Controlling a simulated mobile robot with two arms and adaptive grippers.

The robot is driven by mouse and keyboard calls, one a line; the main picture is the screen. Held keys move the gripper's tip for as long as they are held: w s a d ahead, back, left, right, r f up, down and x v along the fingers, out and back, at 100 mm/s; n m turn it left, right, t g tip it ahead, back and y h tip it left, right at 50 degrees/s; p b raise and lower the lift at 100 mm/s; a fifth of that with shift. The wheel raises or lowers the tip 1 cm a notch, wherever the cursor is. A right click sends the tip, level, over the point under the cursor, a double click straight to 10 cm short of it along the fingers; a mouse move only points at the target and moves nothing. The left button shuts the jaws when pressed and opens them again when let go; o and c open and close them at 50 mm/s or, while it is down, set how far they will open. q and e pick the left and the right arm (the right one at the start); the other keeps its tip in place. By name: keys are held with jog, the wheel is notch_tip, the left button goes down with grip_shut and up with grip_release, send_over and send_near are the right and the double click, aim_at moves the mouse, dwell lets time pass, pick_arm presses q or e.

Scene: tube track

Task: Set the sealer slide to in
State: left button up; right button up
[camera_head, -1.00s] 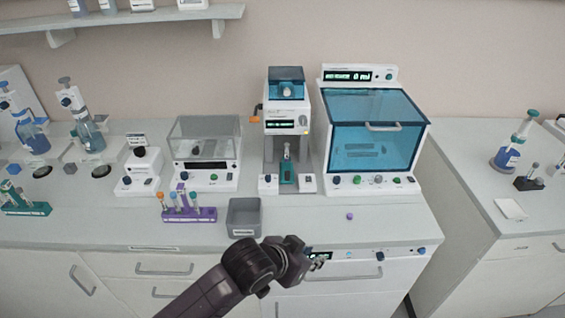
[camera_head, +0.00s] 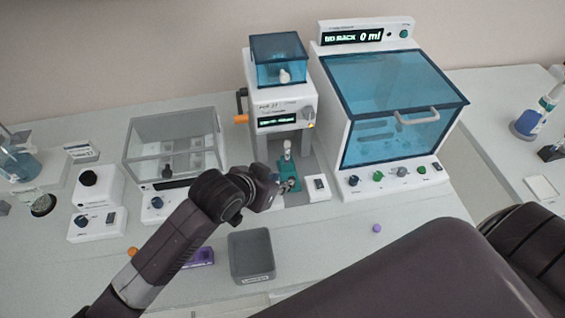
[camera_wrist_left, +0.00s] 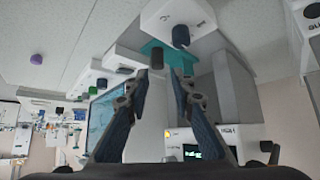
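The sealer (camera_head: 281,108) is the white machine with a blue clear top at the middle of the bench. Its teal slide (camera_head: 288,168) lies low at the front, with a pale-capped tube (camera_head: 287,149) standing upright on it. The teal slide also shows in the left wrist view (camera_wrist_left: 153,47), with a dark knob (camera_wrist_left: 157,56) at its near end. My left gripper (camera_head: 288,186) is at the slide's front end. In the left wrist view its two fingers (camera_wrist_left: 161,75) are apart, with the knob just beyond the tips; contact cannot be told. My right gripper is out of view.
A blue-windowed cabinet (camera_head: 385,100) stands close on the right. A clear-lidded box (camera_head: 172,140) stands on the left. A grey bin (camera_head: 251,257) and a purple cap (camera_head: 376,228) lie in front. My right arm fills the lower right.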

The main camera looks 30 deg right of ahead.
aim_at(289, 172)
pick_arm(q)
jog(key=shift+d+f, duration=0.25)
jog(key=shift+d, duration=0.1)
jog(key=shift+p+x, duration=0.7)
jog(key=shift+x, duration=2.55)
jog(key=shift+f, duration=0.1)
jog(key=shift+c, duration=0.6)
grip_shut()
